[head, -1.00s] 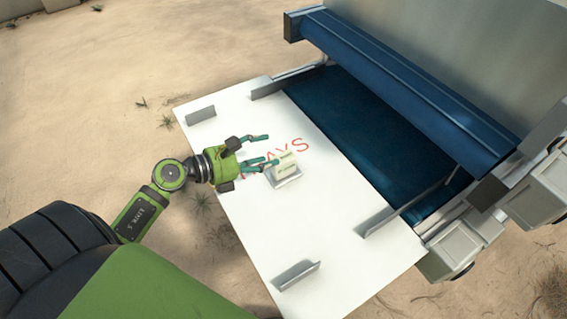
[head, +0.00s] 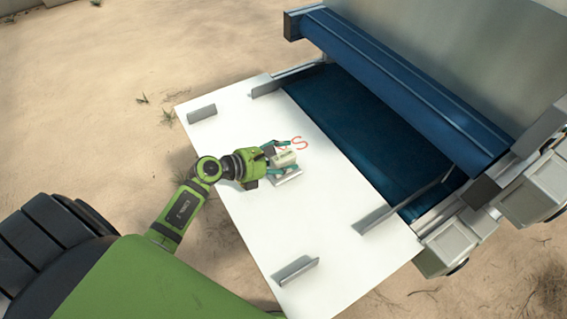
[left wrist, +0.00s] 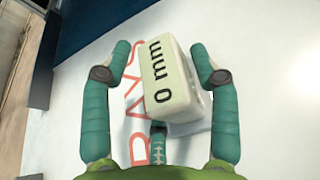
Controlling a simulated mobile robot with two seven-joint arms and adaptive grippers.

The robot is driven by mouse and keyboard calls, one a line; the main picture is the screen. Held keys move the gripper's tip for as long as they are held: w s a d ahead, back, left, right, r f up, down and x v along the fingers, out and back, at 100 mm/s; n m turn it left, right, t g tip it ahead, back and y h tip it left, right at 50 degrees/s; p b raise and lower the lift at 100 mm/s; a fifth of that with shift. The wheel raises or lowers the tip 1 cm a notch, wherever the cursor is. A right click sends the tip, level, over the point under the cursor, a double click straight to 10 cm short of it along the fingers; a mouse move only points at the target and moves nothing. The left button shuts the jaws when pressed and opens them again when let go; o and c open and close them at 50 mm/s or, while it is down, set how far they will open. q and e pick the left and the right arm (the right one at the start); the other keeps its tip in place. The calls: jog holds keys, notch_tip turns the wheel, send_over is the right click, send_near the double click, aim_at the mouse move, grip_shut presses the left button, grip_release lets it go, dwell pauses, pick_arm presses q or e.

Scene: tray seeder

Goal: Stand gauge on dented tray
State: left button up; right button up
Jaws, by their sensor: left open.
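The gauge, a small cream block (head: 283,158), stands on a small grey base on the white board marked with red letters. In the left wrist view the gauge (left wrist: 172,78) shows the print "0 mm". My left gripper (head: 281,157) is open, with its teal fingers on either side of the gauge. In the left wrist view the fingers (left wrist: 165,62) stand apart from it, with a gap at each side. The right gripper is not in view. I see no dented tray.
The white board (head: 330,225) carries upright grey metal brackets (head: 297,271) near its edges. A dark blue belt (head: 365,135) lies beyond it under a blue roller cover (head: 400,80). Sandy ground surrounds the machine.

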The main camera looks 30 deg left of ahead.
aim_at(284, 154)
pick_arm(q)
jog(key=c, duration=1.2)
jog(key=shift+r, duration=0.45)
jog(key=r, duration=0.4)
jog(key=shift+d, duration=0.35)
jog(key=s+d+r, duration=0.1)
jog(key=d+r, duration=0.5)
jog(key=d, duration=0.5)
jog(key=s+a+r+m+g+h, duration=0.3)
jog(key=s+a+r+m+h, duration=0.1)
jog(key=s+r, duration=0.4)
jog(key=shift+s+a+r+m+g, duration=0.4)
jog(key=shift+s, duration=0.5)
jog(key=shift+w+r, duration=0.1)
